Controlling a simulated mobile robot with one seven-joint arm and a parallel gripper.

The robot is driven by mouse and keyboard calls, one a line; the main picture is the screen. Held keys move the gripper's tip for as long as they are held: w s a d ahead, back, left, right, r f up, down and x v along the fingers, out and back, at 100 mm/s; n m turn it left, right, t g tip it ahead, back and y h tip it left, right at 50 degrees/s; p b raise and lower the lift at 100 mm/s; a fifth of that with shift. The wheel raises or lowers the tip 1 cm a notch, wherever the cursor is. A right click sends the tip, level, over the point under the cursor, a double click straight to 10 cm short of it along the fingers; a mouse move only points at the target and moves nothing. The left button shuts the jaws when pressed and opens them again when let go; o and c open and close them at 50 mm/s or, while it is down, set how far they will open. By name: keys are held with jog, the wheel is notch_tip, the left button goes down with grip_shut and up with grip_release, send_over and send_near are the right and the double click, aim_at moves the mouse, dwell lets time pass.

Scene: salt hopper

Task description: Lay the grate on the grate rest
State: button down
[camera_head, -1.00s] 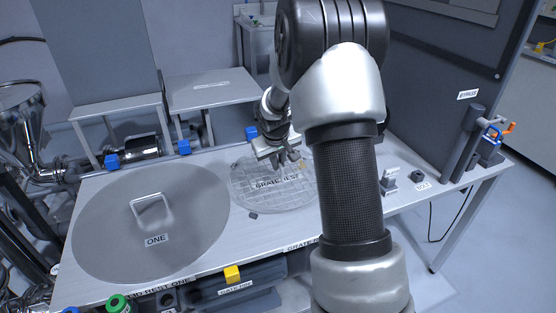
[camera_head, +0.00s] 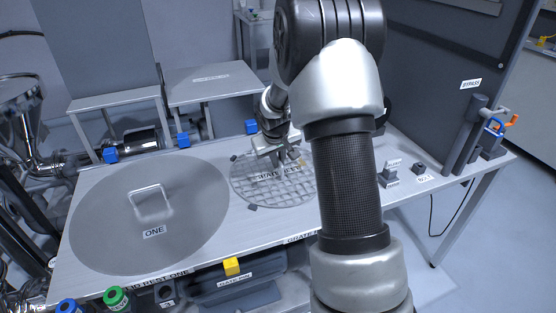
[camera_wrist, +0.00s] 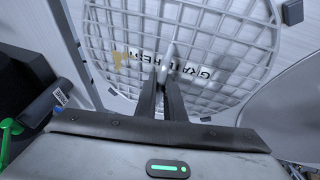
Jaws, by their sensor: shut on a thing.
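The grate (camera_head: 240,185) is a round metal mesh on the table, right of a large lid. My gripper (camera_head: 280,158) is over the back half of the grate. In the wrist view my gripper (camera_wrist: 170,78) is shut on a slim upright part at the middle of the grate (camera_wrist: 120,42). I cannot tell whether the grate touches the rest or hangs slightly above it.
A large round lid (camera_head: 105,215) marked ONE, with a raised handle, fills the table's left side. Small fittings (camera_head: 388,175) stand to the right, near a tall dark panel (camera_head: 440,60). My forearm hides part of the table's right side.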

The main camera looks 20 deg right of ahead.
jog(key=shift+f, duration=0.25)
jog(key=c, duration=1.8)
grip_release()
jog(key=shift+o, duration=0.2)
